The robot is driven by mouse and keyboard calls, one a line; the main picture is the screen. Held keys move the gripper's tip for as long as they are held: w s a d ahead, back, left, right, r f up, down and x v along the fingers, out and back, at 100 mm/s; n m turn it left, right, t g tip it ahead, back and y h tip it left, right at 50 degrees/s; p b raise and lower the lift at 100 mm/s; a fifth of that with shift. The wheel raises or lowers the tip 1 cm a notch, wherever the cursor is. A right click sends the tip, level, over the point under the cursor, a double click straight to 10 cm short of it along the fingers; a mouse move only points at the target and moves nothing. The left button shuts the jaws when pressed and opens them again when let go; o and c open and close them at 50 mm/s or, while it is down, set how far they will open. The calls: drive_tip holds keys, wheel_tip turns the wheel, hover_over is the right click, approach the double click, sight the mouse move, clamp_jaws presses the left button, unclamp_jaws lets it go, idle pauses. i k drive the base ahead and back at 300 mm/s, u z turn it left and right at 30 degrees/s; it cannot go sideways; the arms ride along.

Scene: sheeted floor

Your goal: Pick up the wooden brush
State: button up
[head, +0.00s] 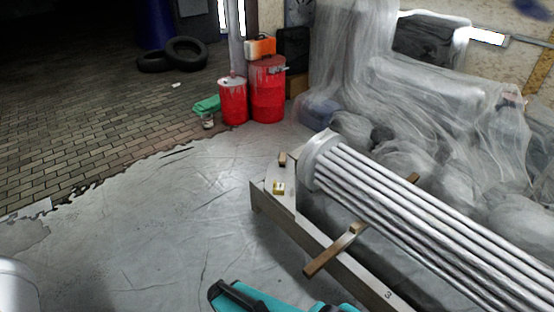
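A small brown block-like object (282,158) lies near the far end of a long pale bench or beam. It may be the wooden brush, but it is too small for me to make out bristles. A small yellow and white item (278,188) lies nearer on the same surface. Teal and black parts at the bottom edge look like my own arm. My gripper's fingers do not show, and nothing is seen touching the small brown object.
Plastic-wrapped bulk fills the right. The sheeted floor (160,220) at left is clear.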

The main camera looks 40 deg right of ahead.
sight(282, 161)
drive_tip(key=u, duration=0.4)
drive_tip(key=i, duration=2.4)
drive_tip(key=z, duration=0.7)
drive_tip(key=i, duration=0.6)
drive_tip(key=z, duration=0.65)
drive_tip(key=i, duration=0.55)
drive_tip(key=z, duration=0.3)
